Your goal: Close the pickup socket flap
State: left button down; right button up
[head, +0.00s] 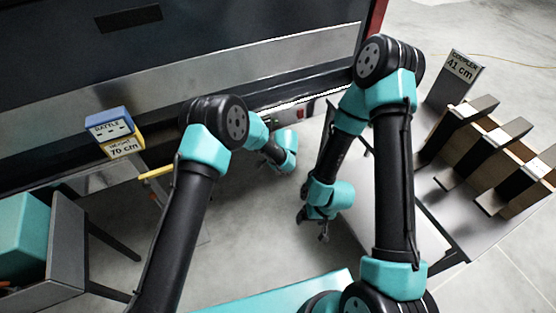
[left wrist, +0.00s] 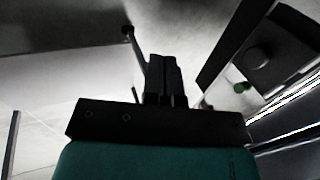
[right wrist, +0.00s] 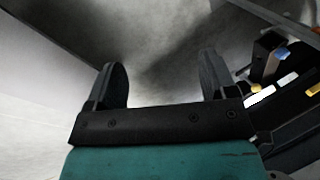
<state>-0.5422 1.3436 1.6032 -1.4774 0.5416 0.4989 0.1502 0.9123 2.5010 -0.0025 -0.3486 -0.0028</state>
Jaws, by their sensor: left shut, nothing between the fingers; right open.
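I cannot clearly make out the pickup socket flap. In the left wrist view a dark panel at the right carries a round dark fitting (left wrist: 257,57) and a small green part (left wrist: 240,88); I cannot tell whether one is the socket or its flap. My left gripper (left wrist: 163,62) is shut and empty, to the left of that panel. In the head view my left arm reaches the vehicle's lower edge, and its fingers are hard to make out. My right gripper (right wrist: 164,80) is open and empty; in the head view it hangs low (head: 323,232) above the floor.
The dark vehicle side (head: 240,55) with a pale band spans the back. A red switch (head: 300,111) sits low on it. A blue-yellow sign block (head: 115,133) stands left, a rack (head: 480,150) and a grey sign (head: 457,78) right.

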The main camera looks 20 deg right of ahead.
pick_arm(q)
jog(key=shift+s, duration=0.4)
pick_arm(e)
jog(key=shift+c, duration=0.2)
